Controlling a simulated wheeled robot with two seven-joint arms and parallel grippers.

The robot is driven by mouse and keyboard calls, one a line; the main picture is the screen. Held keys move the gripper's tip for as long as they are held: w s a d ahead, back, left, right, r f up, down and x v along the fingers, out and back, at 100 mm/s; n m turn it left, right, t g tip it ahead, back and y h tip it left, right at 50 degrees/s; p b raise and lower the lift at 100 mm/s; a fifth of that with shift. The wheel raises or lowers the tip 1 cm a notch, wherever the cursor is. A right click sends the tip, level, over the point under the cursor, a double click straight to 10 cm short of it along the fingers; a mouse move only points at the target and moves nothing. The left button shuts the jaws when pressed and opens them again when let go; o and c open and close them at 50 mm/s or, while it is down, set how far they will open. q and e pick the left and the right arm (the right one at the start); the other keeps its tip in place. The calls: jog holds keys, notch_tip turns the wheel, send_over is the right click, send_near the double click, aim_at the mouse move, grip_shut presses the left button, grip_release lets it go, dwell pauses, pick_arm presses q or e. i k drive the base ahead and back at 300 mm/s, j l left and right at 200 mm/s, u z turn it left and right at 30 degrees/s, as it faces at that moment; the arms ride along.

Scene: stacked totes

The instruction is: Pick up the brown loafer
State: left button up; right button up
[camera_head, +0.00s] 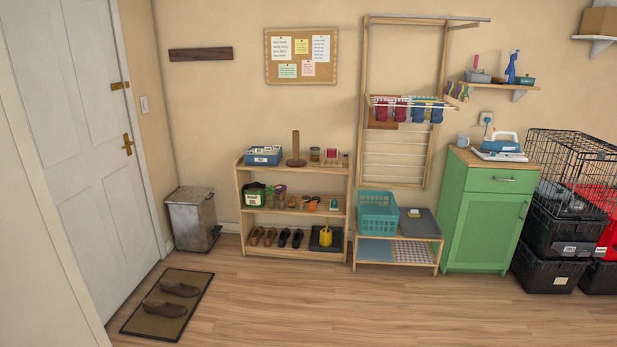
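Two brown slip-on shoes lie on a dark-edged doormat (190,327) by the door at the lower left. The farther brown shoe (180,289) and the nearer brown shoe (164,309) lie side by side, apart. A lighter brown pair, with a left shoe (256,236) and a right shoe (270,237), stands on the bottom level of the wooden shelf (293,219). I cannot tell for certain which of these is the brown loafer. Neither of my grippers is in view.
Dark shoes (284,238) and a yellow watering can (325,236) share the bottom shelf. A metal bin (193,220) stands left of the shelf. A low bench (396,262), green cabinet (488,220) and stacked black totes (546,270) stand right. The wooden floor in front is clear.

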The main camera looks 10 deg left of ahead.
aim_at(183, 291)
jog(key=i+j+u, duration=0.2)
jog(key=i+u, duration=0.25)
jog(key=i, duration=0.7)
jog(key=i+l+u, duration=0.2)
jog(key=i+u, duration=0.25)
jog(key=i, duration=0.7)
